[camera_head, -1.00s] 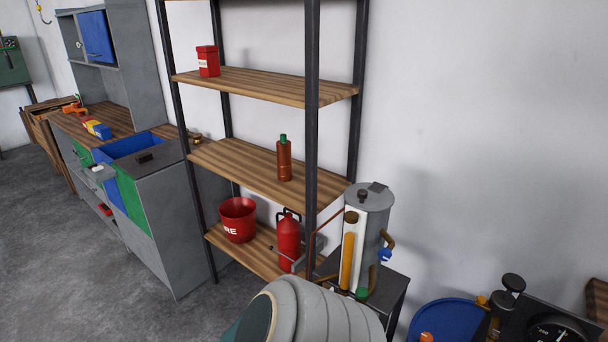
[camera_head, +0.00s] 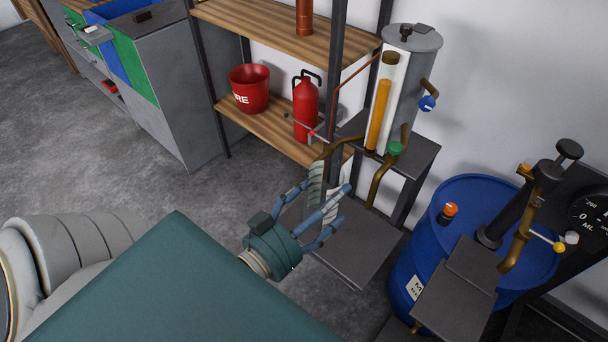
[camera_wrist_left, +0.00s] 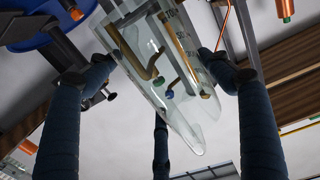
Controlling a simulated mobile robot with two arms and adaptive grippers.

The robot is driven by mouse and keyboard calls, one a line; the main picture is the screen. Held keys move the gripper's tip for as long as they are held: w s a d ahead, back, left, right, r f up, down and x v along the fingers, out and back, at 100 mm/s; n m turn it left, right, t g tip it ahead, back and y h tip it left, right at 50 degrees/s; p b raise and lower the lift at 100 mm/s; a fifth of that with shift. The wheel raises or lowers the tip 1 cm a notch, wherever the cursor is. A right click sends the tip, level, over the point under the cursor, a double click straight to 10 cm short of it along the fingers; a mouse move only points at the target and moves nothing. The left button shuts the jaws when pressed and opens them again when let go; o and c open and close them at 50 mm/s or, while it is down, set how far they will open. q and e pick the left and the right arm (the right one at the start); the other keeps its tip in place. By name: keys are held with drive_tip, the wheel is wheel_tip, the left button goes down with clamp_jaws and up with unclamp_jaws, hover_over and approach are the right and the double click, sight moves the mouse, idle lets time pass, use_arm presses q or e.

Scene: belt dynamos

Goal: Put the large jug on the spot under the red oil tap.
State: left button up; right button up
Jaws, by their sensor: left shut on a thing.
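My left gripper (camera_head: 326,204) is shut on the large clear jug (camera_wrist_left: 165,75), which has dark measuring marks on its wall. In the left wrist view the blue fingers stand on both sides of the jug, and it looks tilted there. In the head view the jug (camera_head: 333,207) is small, see-through and partly hidden by the fingers. The red oil tap (camera_head: 312,134) sticks out on the left of the grey tank (camera_head: 413,85), above and close to the gripper. Below it is a dark flat platform (camera_head: 352,262), partly behind the gripper. My right gripper is not in view.
Green (camera_head: 395,148) and blue (camera_head: 428,103) taps are on the tank. A shelf unit with a red bucket (camera_head: 250,88) and red can (camera_head: 306,108) stands behind. A blue drum (camera_head: 430,250) and a second dark stand (camera_head: 465,290) are at the right.

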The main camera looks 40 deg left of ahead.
use_arm(q)
drive_tip(key=s+a+f+b, duration=0.3)
drive_tip(key=a+f+b, duration=0.3)
drive_tip(key=f, duration=0.4)
drive_tip(key=s+a+f+b, duration=0.4)
drive_tip(key=a+f+b, duration=0.1)
drive_tip(key=f+b, duration=0.45)
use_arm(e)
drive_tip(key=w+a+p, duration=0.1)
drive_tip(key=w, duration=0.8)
use_arm(q)
drive_tip(key=shift+y, duration=0.3)
drive_tip(key=w+f+b, duration=0.1)
drive_tip(key=w, duration=0.5)
drive_tip(key=w+d+f+b, duration=0.1)
drive_tip(key=w, duration=0.5)
drive_tip(key=w+f+b, duration=0.1)
drive_tip(key=w+f, duration=0.1)
drive_tip(key=w, duration=0.3)
drive_tip(key=shift+w+d, duration=0.15)
drive_tip(key=shift+w, duration=0.25)
drive_tip(key=shift+f+b, duration=0.1)
drive_tip(key=shift+b, duration=0.2)
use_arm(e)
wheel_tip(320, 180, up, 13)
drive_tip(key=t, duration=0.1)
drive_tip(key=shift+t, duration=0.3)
use_arm(q)
drive_tip(key=shift+f, duration=0.1)
